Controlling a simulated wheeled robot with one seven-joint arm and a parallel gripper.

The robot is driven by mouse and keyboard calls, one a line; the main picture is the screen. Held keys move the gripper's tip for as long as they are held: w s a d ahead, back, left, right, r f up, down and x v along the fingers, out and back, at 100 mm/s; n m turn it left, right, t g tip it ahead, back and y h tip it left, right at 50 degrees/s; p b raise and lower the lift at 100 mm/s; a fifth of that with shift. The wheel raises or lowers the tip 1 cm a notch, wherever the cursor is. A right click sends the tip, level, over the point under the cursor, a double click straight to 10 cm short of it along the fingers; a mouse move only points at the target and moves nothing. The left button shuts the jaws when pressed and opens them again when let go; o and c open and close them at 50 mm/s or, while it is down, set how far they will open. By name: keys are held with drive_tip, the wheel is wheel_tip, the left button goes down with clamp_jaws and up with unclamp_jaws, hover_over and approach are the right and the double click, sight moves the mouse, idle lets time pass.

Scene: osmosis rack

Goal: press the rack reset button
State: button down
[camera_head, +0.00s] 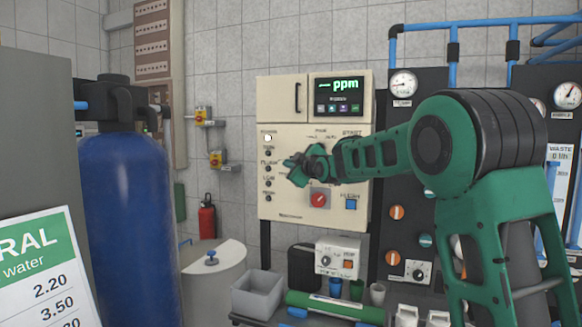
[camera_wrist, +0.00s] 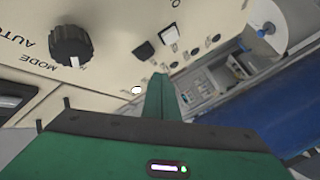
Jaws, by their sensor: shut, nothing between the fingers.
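The cream control panel (camera_head: 290,215) of the rack stands upright ahead, with a lit screen (camera_head: 338,94) at its top right. A red knob (camera_head: 319,198) and a blue button (camera_head: 351,204) are low on its front; I cannot read which control is labelled reset. My green gripper (camera_head: 292,167) is shut and empty in front of the panel's left half, left of and above the red knob. In the wrist view its fingers (camera_wrist: 160,84) point at the panel face; contact cannot be told. A black mode knob (camera_wrist: 70,46) and a white switch (camera_wrist: 170,35) show there.
A column of small indicators (camera_head: 268,168) runs down the panel's left side, partly near my gripper. A blue tank (camera_head: 125,205) stands left; gauges and pipes are right.

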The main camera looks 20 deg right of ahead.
drive_tip(key=shift+s+a, duration=0.9)
drive_tip(key=shift+s, duration=0.25)
drive_tip(key=s+d+f+m+g+h, duration=0.25)
drive_tip(key=s+d+f, duration=0.35)
drive_tip(key=s, duration=0.3)
drive_tip(key=s+d+f+m+g+h, duration=0.1)
drive_tip(key=s+d+f+m+g, duration=0.25)
drive_tip(key=s+d+f, duration=0.4)
drive_tip(key=s+d+f+m+g+h, duration=0.1)
drive_tip(key=s+d+f+m+g, duration=0.3)
drive_tip(key=s, duration=0.6)
drive_tip(key=s+f+m+g, duration=0.2)
drive_tip(key=s+f, duration=0.2)
drive_tip(key=s, duration=0.7)
drive_tip(key=s+f+m+g+y, duration=0.1)
drive_tip(key=s+f, duration=0.4)
drive_tip(key=s, duration=0.7)
drive_tip(key=s+f+m+g, duration=0.4)
drive_tip(key=s+f+m, duration=0.1)
drive_tip(key=s, duration=0.6)
drive_tip(key=shift+s+y, duration=0.3)
drive_tip(key=shift+y, duration=0.05)
drive_tip(key=shift+a+f, duration=0.1)
